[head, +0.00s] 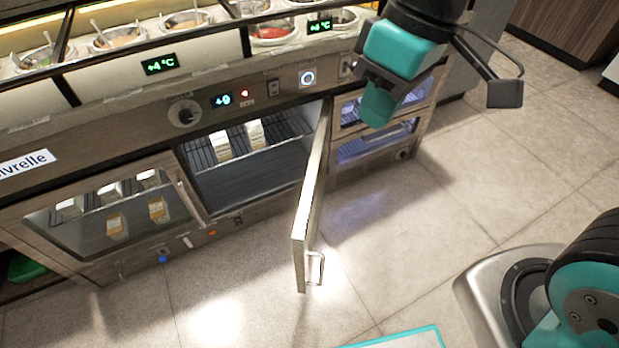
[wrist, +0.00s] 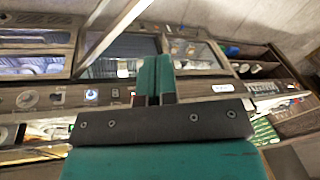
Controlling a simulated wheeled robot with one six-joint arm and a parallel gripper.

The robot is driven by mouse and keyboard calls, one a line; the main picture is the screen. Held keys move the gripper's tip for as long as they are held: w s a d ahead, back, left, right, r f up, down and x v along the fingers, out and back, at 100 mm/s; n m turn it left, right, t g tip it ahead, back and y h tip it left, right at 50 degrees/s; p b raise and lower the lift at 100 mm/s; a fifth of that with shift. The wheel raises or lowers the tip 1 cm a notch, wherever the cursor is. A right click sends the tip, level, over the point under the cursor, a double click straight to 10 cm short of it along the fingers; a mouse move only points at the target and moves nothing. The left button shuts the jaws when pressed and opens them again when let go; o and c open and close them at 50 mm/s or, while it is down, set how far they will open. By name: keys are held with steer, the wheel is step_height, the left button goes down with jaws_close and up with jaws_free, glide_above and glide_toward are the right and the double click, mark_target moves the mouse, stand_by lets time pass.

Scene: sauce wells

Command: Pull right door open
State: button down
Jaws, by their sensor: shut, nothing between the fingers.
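The right door (head: 311,195) of the refrigerated counter stands wide open, swung out roughly square to the front, hinged at its right side. Its bar handle (head: 316,268) is at the outer end, near the floor tiles in the picture. The compartment (head: 235,180) behind it is exposed, with white cartons on a wire shelf. My gripper (head: 378,105) is shut and empty, to the right of the door and apart from it, in front of the counter's upper front. In the wrist view its teal fingers (wrist: 154,80) are together, with the open door (wrist: 112,28) to their left.
The left glass door (head: 110,220) is closed, with cartons behind it. Lit glass drawers (head: 375,140) are right of the opening. Sauce wells (head: 270,35) line the top. The floor (head: 420,220) right of the door is clear.

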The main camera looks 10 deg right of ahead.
steer(key=w+a+f+n+g+h, duration=0.1)
steer(key=w+a+f+n+h, duration=0.15)
steer(key=w+a+f, duration=0.5)
steer(key=w+a+f+n+h, duration=0.2)
steer(key=w+a+f+h, duration=0.15)
steer(key=w+f, duration=0.75)
steer(key=w+a+f+n, duration=0.1)
steer(key=w+a+f, duration=0.1)
steer(key=a+f, duration=0.45)
steer(key=s+d+f+h+p, duration=0.1)
steer(key=s+d+f, duration=0.1)
steer(key=d+f, duration=0.6)
steer(key=shift+x, duration=1.6)
steer(key=shift+s+a, duration=0.15)
